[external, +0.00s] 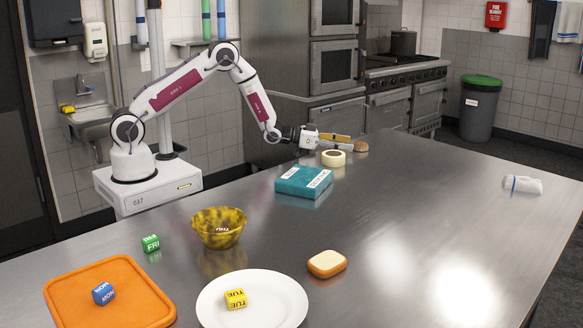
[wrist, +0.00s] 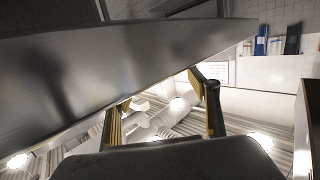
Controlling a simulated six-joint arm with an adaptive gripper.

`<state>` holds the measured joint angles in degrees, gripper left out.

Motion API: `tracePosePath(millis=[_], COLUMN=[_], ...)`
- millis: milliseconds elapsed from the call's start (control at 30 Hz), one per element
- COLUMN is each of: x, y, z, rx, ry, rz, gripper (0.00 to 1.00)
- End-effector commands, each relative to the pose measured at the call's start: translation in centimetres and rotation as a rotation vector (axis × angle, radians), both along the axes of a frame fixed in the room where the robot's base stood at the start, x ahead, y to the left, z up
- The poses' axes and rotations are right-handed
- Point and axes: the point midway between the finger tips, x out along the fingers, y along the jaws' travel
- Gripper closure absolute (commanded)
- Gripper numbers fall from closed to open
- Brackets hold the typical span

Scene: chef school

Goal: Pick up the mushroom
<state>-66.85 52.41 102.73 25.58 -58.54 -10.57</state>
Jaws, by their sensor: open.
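The likely mushroom is a small brown rounded thing (external: 361,147) on the steel table near its far edge, in the external view. It is small there, so its detail is hard to tell. My gripper (external: 346,142) reaches out low over the table just left of it, fingers pointing right towards it. Whether they touch it cannot be told. In the wrist view my gripper (wrist: 160,88) shows two fingers spread apart with nothing clearly held between them. I cannot make out the mushroom in the wrist view, which is strongly tilted.
A cream tape roll (external: 333,159) and a teal box (external: 304,181) lie close below my gripper. A yellow bowl (external: 218,229), bread-like block (external: 327,263), white plate (external: 275,305) and orange board (external: 105,299) stand nearer the camera. The table's right side is mostly clear.

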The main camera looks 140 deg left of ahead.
Motion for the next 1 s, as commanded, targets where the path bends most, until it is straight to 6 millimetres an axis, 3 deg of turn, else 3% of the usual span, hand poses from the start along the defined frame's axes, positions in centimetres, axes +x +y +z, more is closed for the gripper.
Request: tracePosePath(millis=[667, 1000], x=[0.9, 2.5], y=[0.9, 2.5], z=[-0.2, -0.5], rx=[-0.001, 0.001], ry=[-0.001, -0.001], rz=[0.0, 0.0], gripper=[0.4, 0.4])
